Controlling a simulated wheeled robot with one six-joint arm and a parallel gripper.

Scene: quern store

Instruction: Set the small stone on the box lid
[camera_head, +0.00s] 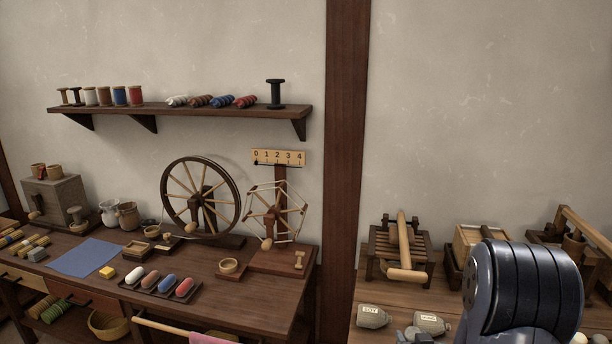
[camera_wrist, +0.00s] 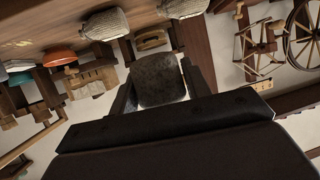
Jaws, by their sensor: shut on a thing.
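My gripper (camera_wrist: 158,88) shows in the wrist view, its two dark fingers on either side of a small dark grey, speckled stone (camera_wrist: 160,76). It is shut on this stone. In the head view my gripper and the held stone are not visible; my arm covers the lower right. A wooden box with a pale top (camera_head: 474,235) stands on the right-hand table in the head view, partly behind my arm. I cannot tell whether that top is the lid. The stone is apart from any surface that I can make out.
Two labelled jars (camera_head: 372,316) and several grey stones lie at the right table's front. A slatted wooden press (camera_head: 401,248) stands behind them. A wooden frame device (camera_head: 578,235) is at far right. A spinning wheel (camera_head: 201,199) and other craft goods fill the left table.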

